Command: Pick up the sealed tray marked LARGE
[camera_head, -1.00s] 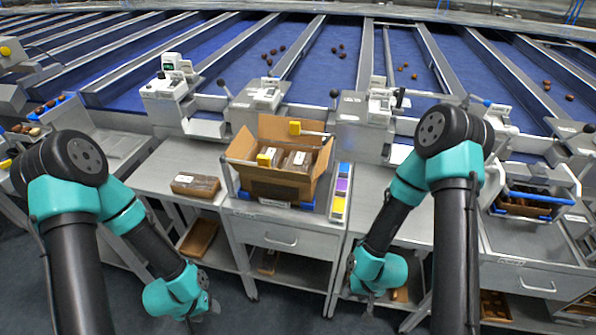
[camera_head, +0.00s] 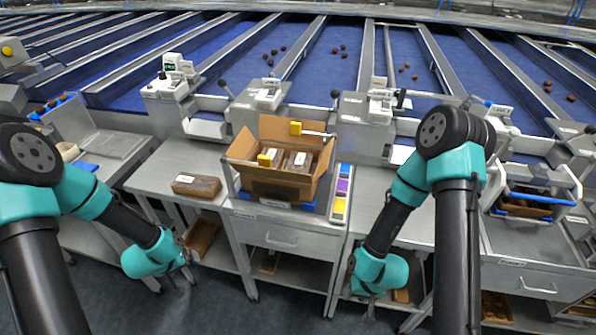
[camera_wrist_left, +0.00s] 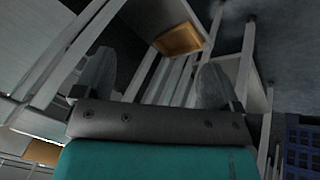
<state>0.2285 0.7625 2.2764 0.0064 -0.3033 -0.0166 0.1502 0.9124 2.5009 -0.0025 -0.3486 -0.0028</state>
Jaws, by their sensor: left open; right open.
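A sealed tray (camera_head: 196,186) with brown contents and a pale label lies flat on the grey side table left of the carton; its label is too small to read. More labelled trays (camera_head: 297,160) stand inside the open cardboard carton (camera_head: 275,185). My left gripper (camera_head: 178,282) hangs low in front of the side table, below and left of the lone tray and apart from it. In the left wrist view my left gripper (camera_wrist_left: 155,84) has its fingers spread with nothing between them. My right gripper (camera_head: 364,302) hangs low in front of the right-hand bench, apart from any tray.
The side table (camera_head: 152,178) has bare room around the lone tray. A strip of coloured label blocks (camera_head: 341,190) lies right of the carton. Brown trays sit on the lower shelves (camera_head: 200,238). Blue sorting lanes (camera_head: 310,65) with scattered dates run behind.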

